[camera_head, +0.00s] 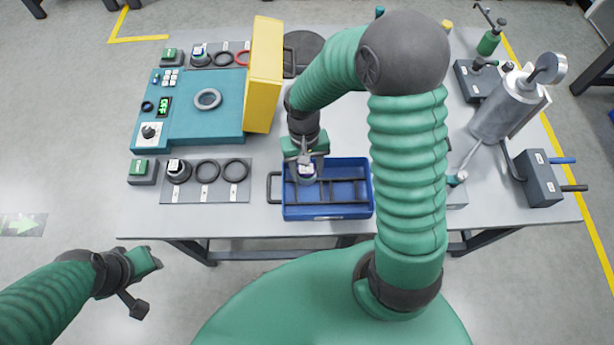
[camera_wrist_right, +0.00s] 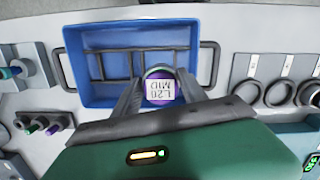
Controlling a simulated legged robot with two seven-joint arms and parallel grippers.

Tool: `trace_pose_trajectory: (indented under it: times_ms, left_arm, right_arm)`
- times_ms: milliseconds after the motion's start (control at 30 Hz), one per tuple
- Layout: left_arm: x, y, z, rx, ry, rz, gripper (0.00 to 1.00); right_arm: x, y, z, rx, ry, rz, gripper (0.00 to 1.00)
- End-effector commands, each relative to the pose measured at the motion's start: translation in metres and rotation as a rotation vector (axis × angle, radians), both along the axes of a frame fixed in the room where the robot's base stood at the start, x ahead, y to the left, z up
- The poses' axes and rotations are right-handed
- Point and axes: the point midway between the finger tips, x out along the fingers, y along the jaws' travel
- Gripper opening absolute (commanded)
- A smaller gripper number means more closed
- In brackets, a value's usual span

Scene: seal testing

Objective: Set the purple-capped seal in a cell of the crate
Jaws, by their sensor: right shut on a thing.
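The purple-capped seal (camera_wrist_right: 160,88) carries a white label and sits between the fingers of my right gripper (camera_wrist_right: 157,92), which is shut on it. In the head view the seal (camera_head: 307,171) and the right gripper (camera_head: 306,160) are over the left back part of the blue crate (camera_head: 328,212). Dark dividers split the crate into cells, and the wrist view shows the crate (camera_wrist_right: 85,95) with no other seal visible in it. I cannot tell whether the seal touches the crate floor. My left gripper (camera_head: 145,282) is off the table at lower left; its jaw state is unclear.
A label mat (camera_head: 205,193) with a seal and black rings lies left of the crate. A teal tester (camera_head: 200,125) with a raised yellow cover (camera_head: 263,75) stands behind it. A metal pump cylinder (camera_head: 505,105) stands at right. Bare table lies just left of the crate.

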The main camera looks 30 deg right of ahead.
Motion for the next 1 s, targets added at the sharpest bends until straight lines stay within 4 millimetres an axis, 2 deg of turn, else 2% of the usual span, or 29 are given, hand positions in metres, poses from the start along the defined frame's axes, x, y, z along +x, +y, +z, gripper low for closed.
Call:
trace_pose_trajectory:
  times_ms: [100,433,500,800,833,1000]
  left_arm:
    - [0.0,0.0,-0.002,0.0,0.0,0.0,0.36]
    - [0.0,0.0,-0.005,0.0,0.0,0.0,0.36]
    - [0.0,0.0,-0.005,0.0,0.0,0.0,0.36]
    - [0.0,0.0,-0.006,0.0,0.0,0.0,0.36]
    - [0.0,0.0,-0.006,0.0,0.0,0.0,0.36]
    - [0.0,0.0,-0.006,0.0,0.0,0.0,0.36]
  right_arm:
    - [-0.003,-0.001,-0.029,0.004,0.007,0.0,0.0]
    - [-0.001,-0.003,-0.087,0.004,0.007,-0.001,0.0]
    - [0.0,-0.003,-0.093,0.004,0.006,-0.001,0.0]
    - [-0.001,-0.003,-0.096,0.003,0.003,-0.001,0.0]
    - [-0.001,-0.003,-0.095,0.003,0.003,-0.001,0.52]
    - [0.0,-0.003,-0.095,0.003,0.004,-0.001,0.71]
